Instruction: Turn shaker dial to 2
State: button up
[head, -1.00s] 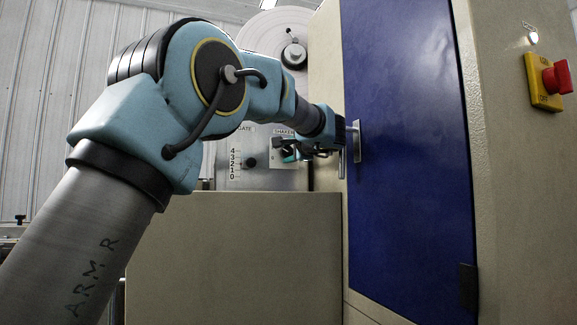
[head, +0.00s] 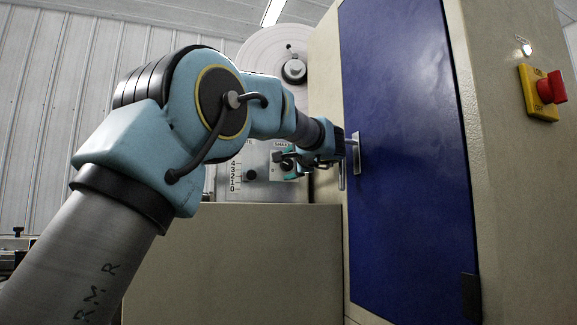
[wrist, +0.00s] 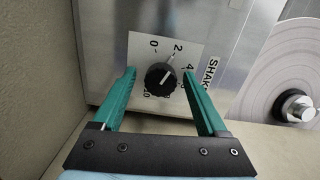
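The shaker dial (wrist: 161,76) is a round black knob on a white plate (wrist: 140,50) with printed numbers, including 0, 2 and 4. A pale line on the knob slants toward the upper right, roughly toward the 2 and 4 side; I cannot tell the exact setting. My gripper (wrist: 160,73) is open, with its teal fingers on the left and right of the dial. A gap shows on the left; the right finger is near the 4. In the head view my gripper (head: 288,162) is in front of the shaker plate and partly hides it.
The gate control (head: 250,175) with its number scale sits left of the shaker plate. A blue door (head: 405,150) with a metal handle (head: 357,153) is close to the right of my wrist. A beige cabinet (head: 230,265) stands below. A red switch (head: 551,87) is far right.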

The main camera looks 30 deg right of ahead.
jog(key=shift+s, duration=0.1)
jog(key=s+a+b, duration=0.1)
jog(key=s+b, duration=0.1)
jog(key=s, duration=0.8)
jog(key=shift+s+r, duration=0.15)
jog(key=shift+s, duration=0.15)
